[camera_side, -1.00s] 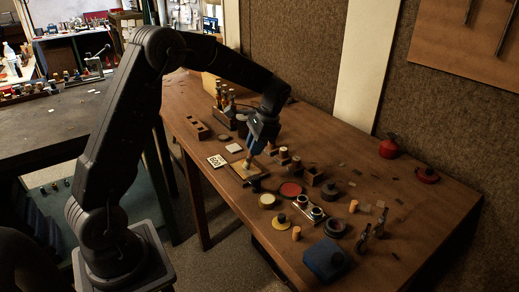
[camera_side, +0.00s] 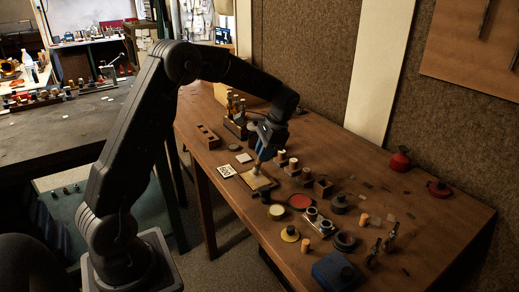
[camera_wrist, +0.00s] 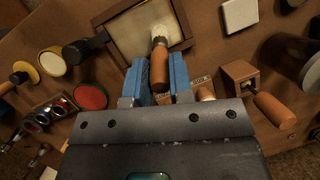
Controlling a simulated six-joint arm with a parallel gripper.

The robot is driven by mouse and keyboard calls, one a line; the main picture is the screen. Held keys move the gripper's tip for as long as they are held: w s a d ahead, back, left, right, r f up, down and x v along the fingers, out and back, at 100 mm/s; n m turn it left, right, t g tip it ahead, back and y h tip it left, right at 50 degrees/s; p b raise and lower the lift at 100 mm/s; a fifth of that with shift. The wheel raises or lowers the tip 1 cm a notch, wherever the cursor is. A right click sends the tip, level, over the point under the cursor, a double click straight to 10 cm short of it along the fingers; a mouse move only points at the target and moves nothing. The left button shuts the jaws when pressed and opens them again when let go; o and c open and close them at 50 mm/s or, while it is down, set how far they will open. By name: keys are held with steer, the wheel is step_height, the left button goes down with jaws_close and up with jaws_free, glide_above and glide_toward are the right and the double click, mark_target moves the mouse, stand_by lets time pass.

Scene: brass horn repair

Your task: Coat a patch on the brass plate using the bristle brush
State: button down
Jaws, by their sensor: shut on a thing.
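My gripper (camera_side: 266,140) is low over the bench. In the wrist view its two blue fingers (camera_wrist: 159,78) are shut on the bristle brush (camera_wrist: 159,66), around its orange-brown wooden handle. The brush's pale bristle end (camera_wrist: 159,34) points away from the fingers, over the brass plate (camera_wrist: 132,38). The plate is a pale yellowish square lying in a dark wooden frame. In the side view the brush (camera_side: 257,168) slants down to the plate (camera_side: 262,184), with its tip at or just above the surface. I cannot tell whether the bristles touch, and no coated patch is clear.
A marked card (camera_side: 226,171) and a white square (camera_side: 244,158) lie beside the plate. A red disc (camera_side: 300,201), a yellow-topped tin (camera_side: 277,211) and wooden blocks (camera_side: 323,187) stand close by. A blue block (camera_side: 335,271) is at the front.

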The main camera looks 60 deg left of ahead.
steer(key=shift+d, duration=3.3)
step_height(320, 180, up, 8)
steer(key=s+a+r, duration=0.2)
steer(key=a+r, duration=0.2)
steer(key=a, duration=0.5)
steer(key=shift+w+x, duration=0.25)
steer(key=shift+x, duration=0.95)
steer(key=shift+w+x, duration=0.25)
steer(key=shift+x, duration=0.95)
steer(key=shift+f, duration=0.1)
